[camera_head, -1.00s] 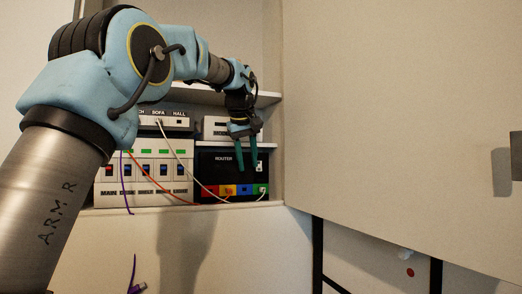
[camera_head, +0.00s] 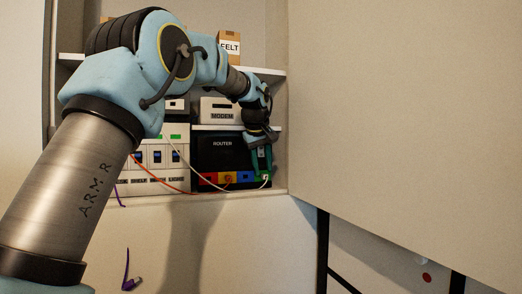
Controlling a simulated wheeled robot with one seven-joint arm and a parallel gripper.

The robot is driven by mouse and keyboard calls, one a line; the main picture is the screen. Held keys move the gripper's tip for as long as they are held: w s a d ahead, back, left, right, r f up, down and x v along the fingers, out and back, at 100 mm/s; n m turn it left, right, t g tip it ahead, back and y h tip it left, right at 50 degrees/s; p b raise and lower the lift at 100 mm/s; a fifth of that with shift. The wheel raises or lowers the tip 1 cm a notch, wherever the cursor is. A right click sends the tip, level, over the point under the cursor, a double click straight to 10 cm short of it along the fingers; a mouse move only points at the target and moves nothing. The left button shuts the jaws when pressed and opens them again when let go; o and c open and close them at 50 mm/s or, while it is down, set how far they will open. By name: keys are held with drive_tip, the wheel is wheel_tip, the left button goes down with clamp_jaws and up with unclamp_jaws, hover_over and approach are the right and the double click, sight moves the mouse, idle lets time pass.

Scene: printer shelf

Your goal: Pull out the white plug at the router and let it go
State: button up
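A grey modem (camera_head: 218,111) stands above the router. A white switch panel (camera_head: 155,160) is at left, with orange and white cables crossing its front. A loose purple plug (camera_head: 131,283) hangs below the shelf. A large beige panel (camera_head: 390,120) closes off the right side.

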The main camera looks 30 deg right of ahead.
drive_tip(key=shift+w+d+f, duration=0.2)
drive_tip(key=shift+w+f, duration=0.1)
drive_tip(key=shift+f, duration=0.35)
drive_tip(key=shift+c, duration=0.2)
clamp_jaws()
drive_tip(key=shift+c, duration=1.8)
unclamp_jaws()
clamp_jaws()
drive_tip(key=shift+s, duration=0.15)
